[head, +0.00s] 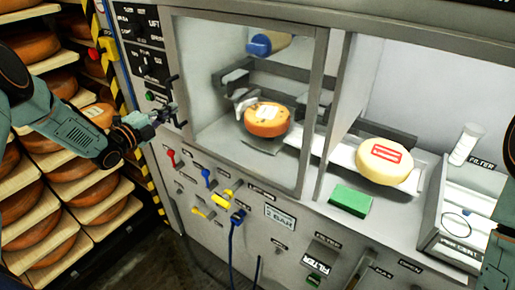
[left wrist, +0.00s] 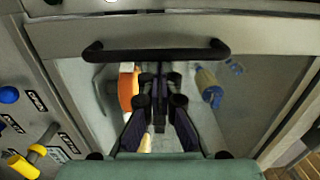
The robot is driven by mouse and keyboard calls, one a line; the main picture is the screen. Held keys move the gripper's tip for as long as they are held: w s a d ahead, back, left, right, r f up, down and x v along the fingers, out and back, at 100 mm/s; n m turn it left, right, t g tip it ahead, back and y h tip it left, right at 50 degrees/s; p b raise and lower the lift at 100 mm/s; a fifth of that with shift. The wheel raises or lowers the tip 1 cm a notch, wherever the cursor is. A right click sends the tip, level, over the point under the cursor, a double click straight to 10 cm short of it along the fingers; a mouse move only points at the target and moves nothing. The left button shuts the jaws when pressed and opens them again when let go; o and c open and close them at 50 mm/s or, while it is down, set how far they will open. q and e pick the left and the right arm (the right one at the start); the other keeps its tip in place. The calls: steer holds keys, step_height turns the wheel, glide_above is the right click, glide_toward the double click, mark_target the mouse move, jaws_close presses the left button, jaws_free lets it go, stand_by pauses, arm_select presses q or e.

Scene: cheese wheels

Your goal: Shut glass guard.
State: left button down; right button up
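The glass guard (head: 230,75) is a clear pane in a grey metal frame, in front of the left part of the machine's chamber. Its dark handle (head: 172,100) is at the pane's left edge; in the left wrist view the handle (left wrist: 156,51) is a black bar across the top. My left gripper (head: 160,117) is beside the handle. In the left wrist view its dark fingers (left wrist: 159,75) reach up to the bar's edge; whether they grip it is unclear. The chamber's right part has no pane in front. My right gripper is out of view.
An orange cheese wheel (head: 267,120) sits behind the glass. A pale cheese wheel (head: 385,161) with a red label and a green block (head: 351,201) are in the uncovered right part. Levers and knobs (head: 207,178) stick out below the guard. Cheese shelves (head: 85,187) stand left.

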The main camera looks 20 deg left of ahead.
arm_select(q)
steer(key=shift+w+a+r, duration=0.1)
steer(key=shift+w+a, duration=0.05)
steer(key=shift+a, duration=0.35)
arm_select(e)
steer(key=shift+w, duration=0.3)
arm_select(q)
steer(key=shift+a, duration=0.15)
steer(key=shift+d, duration=0.25)
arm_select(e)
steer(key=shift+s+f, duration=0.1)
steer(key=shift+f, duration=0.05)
